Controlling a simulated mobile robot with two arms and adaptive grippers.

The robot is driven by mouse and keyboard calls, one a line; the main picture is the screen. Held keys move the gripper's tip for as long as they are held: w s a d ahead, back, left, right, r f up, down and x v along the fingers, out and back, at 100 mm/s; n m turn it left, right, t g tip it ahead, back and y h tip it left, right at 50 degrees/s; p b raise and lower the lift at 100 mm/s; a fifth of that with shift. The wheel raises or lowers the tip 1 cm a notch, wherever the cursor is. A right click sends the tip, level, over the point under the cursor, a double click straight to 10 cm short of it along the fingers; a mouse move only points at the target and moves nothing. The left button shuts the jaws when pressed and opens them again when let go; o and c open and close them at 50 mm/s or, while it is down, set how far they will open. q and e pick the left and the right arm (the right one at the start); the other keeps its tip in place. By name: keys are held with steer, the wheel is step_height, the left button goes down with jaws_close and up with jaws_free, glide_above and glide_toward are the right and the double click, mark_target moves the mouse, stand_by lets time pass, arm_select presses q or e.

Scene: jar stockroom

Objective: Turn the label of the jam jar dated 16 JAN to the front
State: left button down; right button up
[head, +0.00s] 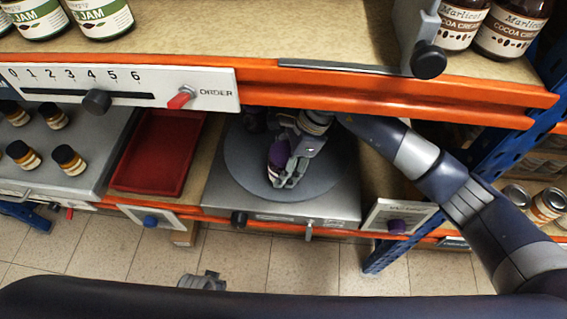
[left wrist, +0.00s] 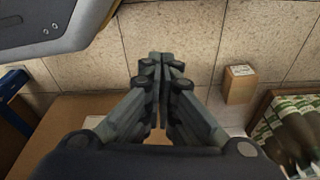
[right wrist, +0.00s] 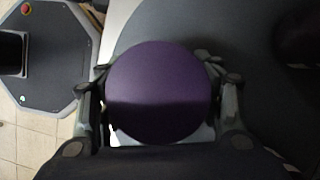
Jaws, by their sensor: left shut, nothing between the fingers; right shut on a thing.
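A jar with a purple lid (head: 276,153) stands on the round grey turntable (head: 240,172) on the lower shelf. Its lid (right wrist: 158,92) fills the middle of the right wrist view. My right gripper (head: 287,174) is shut around this jar, one finger on each side. The jar's label and date cannot be read. A second dark jar (head: 255,119) stands farther back on the turntable, partly hidden. My left gripper (head: 203,281) is low in front of the shelf; the left wrist view shows its fingers (left wrist: 160,62) closed together and empty.
A red tray (head: 157,152) lies left of the turntable, and small dark bottles (head: 68,159) stand farther left. The upper shelf's orange beam (head: 400,92) runs above my right arm. A cardboard box (left wrist: 239,85) stands on the floor.

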arm_select(q)
steer(key=shift+w+d+r, duration=0.1)
steer(key=shift+w+r, duration=0.65)
steer(key=shift+r, duration=0.05)
steer(key=shift+r+b, duration=0.35)
arm_select(e)
steer(key=shift+f, duration=0.15)
arm_select(q)
steer(key=shift+w+r, duration=0.2)
steer(key=shift+r, duration=0.05)
arm_select(e)
steer(key=o, duration=1.7)
arm_select(q)
steer(key=shift+f, duration=0.1)
steer(key=shift+s, duration=0.15)
arm_select(e)
steer(key=shift+f, duration=0.15)
